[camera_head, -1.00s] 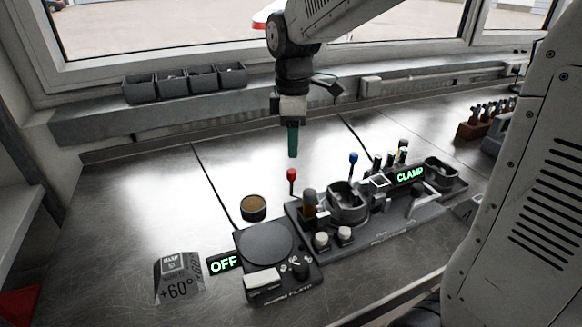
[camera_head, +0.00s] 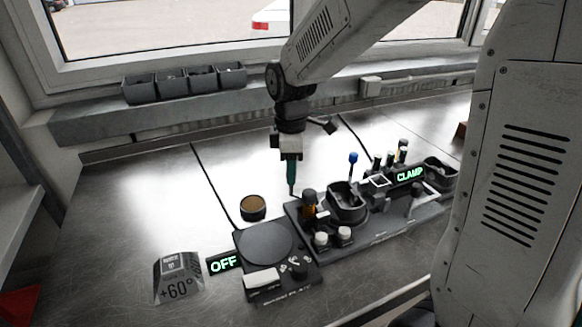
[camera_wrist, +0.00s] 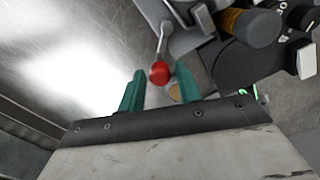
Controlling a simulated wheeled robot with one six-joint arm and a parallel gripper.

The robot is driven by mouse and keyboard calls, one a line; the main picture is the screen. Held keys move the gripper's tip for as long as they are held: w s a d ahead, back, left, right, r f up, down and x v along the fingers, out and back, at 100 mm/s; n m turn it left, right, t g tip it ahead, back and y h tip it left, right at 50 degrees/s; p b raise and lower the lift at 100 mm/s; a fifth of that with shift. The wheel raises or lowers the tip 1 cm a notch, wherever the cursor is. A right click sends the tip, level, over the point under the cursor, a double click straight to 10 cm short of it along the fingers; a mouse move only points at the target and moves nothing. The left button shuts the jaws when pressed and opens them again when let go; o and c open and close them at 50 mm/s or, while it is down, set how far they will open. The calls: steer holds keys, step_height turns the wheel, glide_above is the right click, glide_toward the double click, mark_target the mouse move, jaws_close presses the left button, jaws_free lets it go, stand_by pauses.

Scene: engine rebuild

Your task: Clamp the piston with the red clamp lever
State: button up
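The red clamp lever shows in the wrist view as a red ball knob (camera_wrist: 160,73) on a thin metal stem. The knob lies between the two green fingertips of my gripper (camera_wrist: 160,76), with a visible gap on each side. My gripper is open. In the head view, my gripper (camera_head: 291,187) points straight down at the left end of the black fixture (camera_head: 385,228) and hides the red knob. A CLAMP display (camera_head: 410,174) glows green on the fixture. I cannot make out the piston for certain.
A blue-knobbed lever (camera_head: 353,158) stands behind a black cup (camera_head: 347,205). A dark bottle (camera_head: 309,198) stands close right of my gripper. A hot plate (camera_head: 265,243) with an OFF display (camera_head: 224,263) and a brown-topped round container (camera_head: 253,207) lie left. The table's back left is clear.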

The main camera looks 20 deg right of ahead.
jaws_close()
steer(key=shift+d+m, duration=0.1)
steer(key=shift+m, duration=0.2)
steer(key=shift+d+m, duration=0.85)
steer(key=shift+m, duration=1.7)
steer(key=shift+d+m, duration=0.9)
steer(key=shift+m, duration=1.7)
steer(key=shift+d+m, duration=0.85)
steer(key=shift+m, duration=1.7)
steer(key=shift+o, duration=1.7)
jaws_free()
